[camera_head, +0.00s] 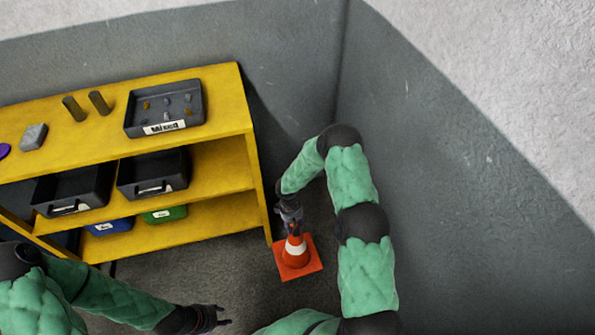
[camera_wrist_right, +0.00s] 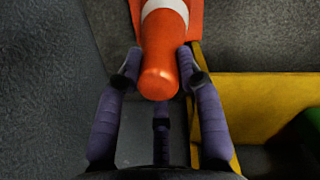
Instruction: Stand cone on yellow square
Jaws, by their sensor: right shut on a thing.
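The orange cone (camera_head: 296,252) has a white band and a square orange-red base. It looks upright, at floor level beside the right end of the yellow shelf unit; I cannot tell whether its base touches the floor. My right gripper (camera_head: 293,229) reaches down from above and is shut on the cone's top. In the right wrist view the cone's rounded tip (camera_wrist_right: 159,82) sits between the fingers of the gripper (camera_wrist_right: 158,66). My left gripper (camera_head: 224,314) is open and empty at the bottom of the head view. No yellow square on the floor shows.
The yellow shelf unit (camera_head: 222,101) stands close left of the cone, holding a grey tray (camera_head: 190,87), dark bins and small parts. Grey walls (camera_head: 430,170) close the corner behind and right. Bare floor (camera_head: 215,262) lies left of the cone.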

